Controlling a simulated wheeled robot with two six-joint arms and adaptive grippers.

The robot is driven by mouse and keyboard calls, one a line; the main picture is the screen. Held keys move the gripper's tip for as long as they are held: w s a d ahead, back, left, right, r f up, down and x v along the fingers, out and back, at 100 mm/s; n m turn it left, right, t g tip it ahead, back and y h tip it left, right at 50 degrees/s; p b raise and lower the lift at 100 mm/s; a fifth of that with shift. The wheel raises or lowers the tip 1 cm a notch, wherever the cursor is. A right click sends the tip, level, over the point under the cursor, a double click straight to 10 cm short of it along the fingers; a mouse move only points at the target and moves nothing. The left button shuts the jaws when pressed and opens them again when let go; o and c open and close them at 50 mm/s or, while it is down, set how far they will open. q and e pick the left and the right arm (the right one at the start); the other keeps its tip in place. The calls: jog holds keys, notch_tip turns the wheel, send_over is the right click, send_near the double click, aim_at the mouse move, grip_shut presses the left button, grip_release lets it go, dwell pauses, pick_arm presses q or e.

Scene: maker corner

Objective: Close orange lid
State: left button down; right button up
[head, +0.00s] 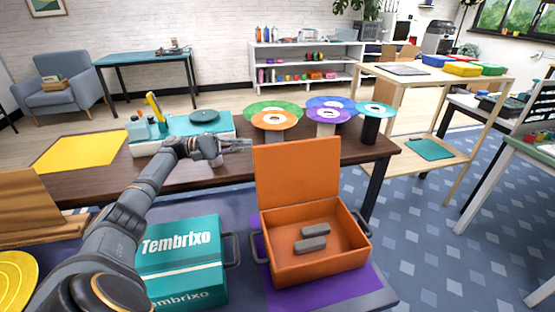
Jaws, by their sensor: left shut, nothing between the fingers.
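The orange lid (297,178) stands up, roughly upright, at the back edge of the orange box (313,266). The box is open, and two grey blocks (312,238) lie inside it. My left gripper (247,146) is shut and empty. In the picture it shows just left of the lid's top left corner, over the dark table behind; I cannot tell whether it touches the lid. My right gripper is not in view.
A teal box marked Tembrixo (182,257) stands left of the orange box, under my left arm. Round coloured discs on posts (275,118) stand behind the lid. A purple mat (352,291) lies under the orange box. The space right of the box is clear.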

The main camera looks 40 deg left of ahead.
aim_at(279, 149)
pick_arm(q)
jog(key=w+d, duration=0.1)
jog(key=d, duration=0.2)
jog(key=w+d+p, duration=0.1)
jog(key=d, duration=0.3)
jog(key=w+d, duration=0.1)
jog(key=d, duration=0.3)
jog(key=shift+w+r+p, duration=0.1)
jog(key=shift+w+p, duration=0.2)
jog(key=shift+p, duration=0.05)
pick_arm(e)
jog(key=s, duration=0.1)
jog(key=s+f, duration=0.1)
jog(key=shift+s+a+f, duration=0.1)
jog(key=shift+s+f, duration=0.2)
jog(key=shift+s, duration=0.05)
pick_arm(q)
jog(key=shift+r, duration=0.1)
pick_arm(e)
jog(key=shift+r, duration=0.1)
